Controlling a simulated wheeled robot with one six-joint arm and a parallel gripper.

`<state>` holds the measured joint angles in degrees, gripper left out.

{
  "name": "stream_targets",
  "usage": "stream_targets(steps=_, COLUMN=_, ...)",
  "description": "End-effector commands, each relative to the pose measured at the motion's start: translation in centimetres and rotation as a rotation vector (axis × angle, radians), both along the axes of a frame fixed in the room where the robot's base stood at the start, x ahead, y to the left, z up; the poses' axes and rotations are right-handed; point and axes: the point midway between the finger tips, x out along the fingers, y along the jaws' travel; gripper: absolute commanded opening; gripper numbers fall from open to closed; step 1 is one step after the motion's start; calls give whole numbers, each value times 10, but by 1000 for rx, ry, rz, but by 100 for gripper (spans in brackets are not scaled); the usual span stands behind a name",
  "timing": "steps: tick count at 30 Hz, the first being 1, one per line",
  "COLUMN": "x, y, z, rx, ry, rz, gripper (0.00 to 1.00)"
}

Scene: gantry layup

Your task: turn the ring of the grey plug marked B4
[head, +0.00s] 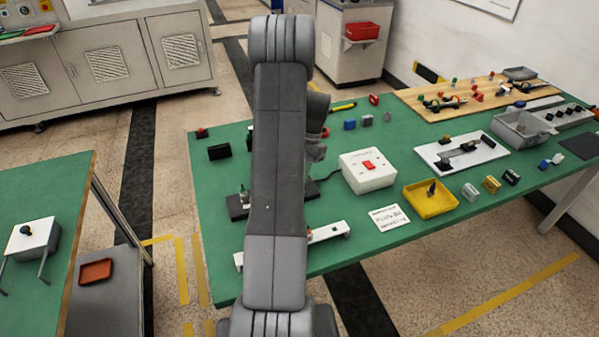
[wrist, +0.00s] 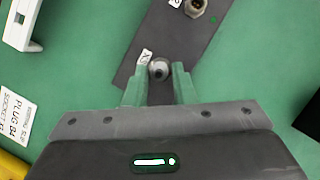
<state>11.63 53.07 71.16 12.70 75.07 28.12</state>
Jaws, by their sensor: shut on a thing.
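In the wrist view a round grey plug (wrist: 159,69) sits on a dark plate (wrist: 136,50), between the green fingertips of my gripper (wrist: 160,75). The fingers are shut on its ring, one on each side. A small white label (wrist: 144,57) stands beside it; its mark is not clearly readable, and I see no B4 on the plug itself. A white card (wrist: 15,112) reads PLUG B4 and SOCKET, the rest unclear; it also shows in the head view (head: 389,217). In the head view my arm hides the gripper and the plug.
Another metal socket (wrist: 195,7) is on the plate's far end. A white box with a red switch (head: 368,171) and a yellow tray (head: 418,203) stand right of my arm. Green table (head: 345,250) is bare in front.

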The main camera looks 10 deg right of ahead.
Motion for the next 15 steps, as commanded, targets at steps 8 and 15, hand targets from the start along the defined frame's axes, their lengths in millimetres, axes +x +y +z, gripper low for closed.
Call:
stream_targets(steps=8, x=-1, y=-1, z=0, rx=0, ry=-2, rz=-123, gripper=0)
stream_targets(steps=15, x=-1, y=-1, z=0, rx=1, ry=-2, rz=-161, gripper=0)
